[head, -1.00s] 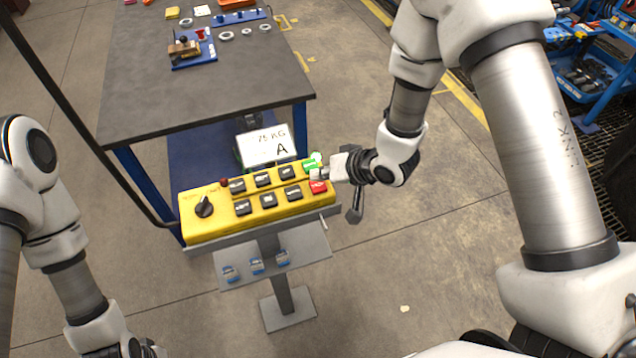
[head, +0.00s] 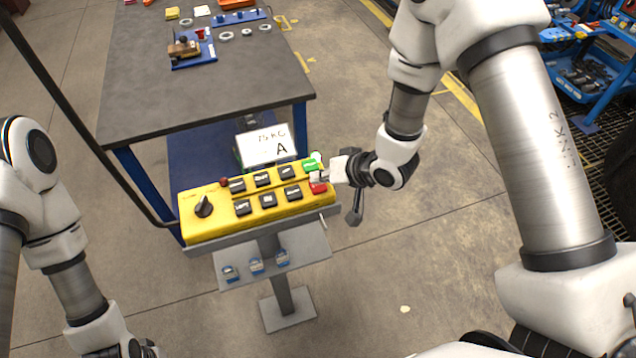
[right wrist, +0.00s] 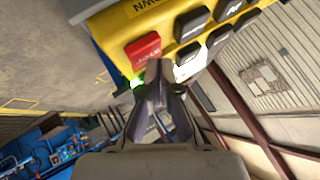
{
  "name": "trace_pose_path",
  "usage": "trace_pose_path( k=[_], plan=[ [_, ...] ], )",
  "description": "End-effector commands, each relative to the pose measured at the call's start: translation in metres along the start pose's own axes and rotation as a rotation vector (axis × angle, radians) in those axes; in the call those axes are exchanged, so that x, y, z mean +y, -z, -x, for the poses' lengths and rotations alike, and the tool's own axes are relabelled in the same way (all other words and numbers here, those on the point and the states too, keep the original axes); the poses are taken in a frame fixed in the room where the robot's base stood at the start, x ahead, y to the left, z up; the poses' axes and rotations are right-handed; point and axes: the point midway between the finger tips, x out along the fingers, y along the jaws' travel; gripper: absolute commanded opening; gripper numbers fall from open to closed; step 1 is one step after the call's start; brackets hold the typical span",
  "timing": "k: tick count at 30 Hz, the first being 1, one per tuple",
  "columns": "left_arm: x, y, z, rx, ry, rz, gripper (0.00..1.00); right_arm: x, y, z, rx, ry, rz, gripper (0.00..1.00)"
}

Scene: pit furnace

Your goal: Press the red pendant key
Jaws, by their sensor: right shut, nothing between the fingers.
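The red pendant key (head: 319,188) is at the right end of the near row on the yellow pendant box (head: 215,225). The green key (head: 309,167) lies behind it in the far row. My right gripper (head: 318,177) is shut and empty, its tips over the right end of the box, right by the red key. In the right wrist view the red key (right wrist: 143,48) shows just beyond and left of the shut fingertips (right wrist: 158,66). I cannot tell whether they touch it. My left arm is at the lower left, its gripper out of view.
A black rotary knob (head: 204,206), a small red button (head: 224,183) and several black keys are on the box. A white sign (head: 265,146) stands behind it. A grey-topped workbench (head: 200,95) is farther back. Open floor lies to the right.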

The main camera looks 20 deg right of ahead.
Motion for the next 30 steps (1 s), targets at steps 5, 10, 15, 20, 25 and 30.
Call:
trace_pose_path(
  k=[5, 10, 15, 20, 25, 30],
  plan=[
    [0.0000, 0.0000, -0.0016, 0.000, 0.000, 0.000, 0.00, 0.0014, -0.0013, -0.0019, 0.000, 0.000, 0.000, 0.00],
    [0.0000, 0.0000, -0.0027, 0.000, 0.000, 0.000, 0.00, 0.0024, -0.0023, -0.0033, 0.000, 0.000, 0.000, 0.00],
    [0.0000, 0.0000, -0.0038, 0.000, 0.000, 0.000, 0.00, 0.0035, -0.0036, -0.0048, 0.000, 0.000, 0.000, 0.00],
    [0.0000, 0.0000, -0.0048, 0.000, 0.000, 0.000, 0.00, 0.0046, -0.0048, -0.0062, -0.001, 0.000, 0.000, 0.00],
    [0.0000, 0.0000, -0.0045, 0.000, 0.000, 0.000, 0.00, 0.0044, -0.0047, -0.0059, -0.001, 0.000, 0.000, 0.00],
    [0.0000, 0.0000, -0.0023, 0.000, 0.000, 0.000, 0.00, 0.0033, -0.0036, -0.0044, -0.001, -0.001, 0.000, 0.00]
  ],
)
